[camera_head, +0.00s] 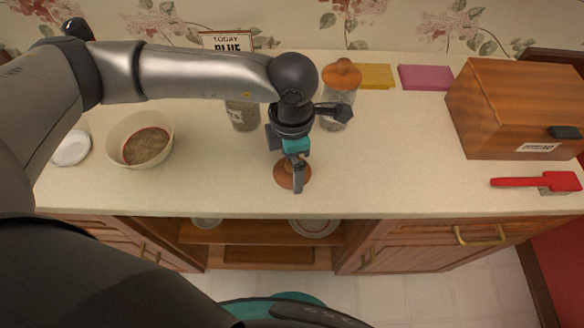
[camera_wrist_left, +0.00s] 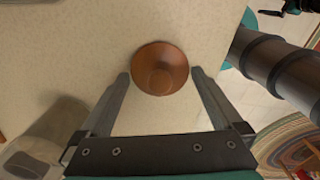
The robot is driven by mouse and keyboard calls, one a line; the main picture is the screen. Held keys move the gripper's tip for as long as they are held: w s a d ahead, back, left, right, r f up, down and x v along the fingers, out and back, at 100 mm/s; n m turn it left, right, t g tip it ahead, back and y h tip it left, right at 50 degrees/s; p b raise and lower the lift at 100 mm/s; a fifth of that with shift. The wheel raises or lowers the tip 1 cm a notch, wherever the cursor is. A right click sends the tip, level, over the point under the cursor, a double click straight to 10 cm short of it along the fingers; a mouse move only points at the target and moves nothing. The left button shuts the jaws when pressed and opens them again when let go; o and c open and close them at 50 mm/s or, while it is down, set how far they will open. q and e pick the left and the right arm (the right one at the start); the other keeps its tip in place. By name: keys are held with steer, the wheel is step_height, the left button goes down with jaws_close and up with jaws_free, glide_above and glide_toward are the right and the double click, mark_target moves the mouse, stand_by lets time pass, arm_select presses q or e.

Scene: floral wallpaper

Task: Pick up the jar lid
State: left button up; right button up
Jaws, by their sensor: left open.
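The jar lid is a round orange-brown wooden disc with a knob (camera_head: 284,174), lying on the pale counter near its front edge. In the left wrist view the lid (camera_wrist_left: 160,68) sits ahead of and between the two fingertips. My left gripper (camera_head: 295,174) is over the lid, partly hiding it in the head view. In the left wrist view my left gripper (camera_wrist_left: 161,75) is open and empty, its fingers on either side of the lid's near part. I cannot tell the height gap. My right gripper is not in view.
A glass jar with a wooden lid (camera_head: 342,78) and another jar (camera_head: 241,114) stand behind. A bowl (camera_head: 127,130) and white disc (camera_head: 72,148) are left. The front counter is mostly clear.

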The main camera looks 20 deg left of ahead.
arm_select(q)
steer(key=c, duration=1.1)
steer(key=shift+s+f, duration=0.15)
jaws_close()
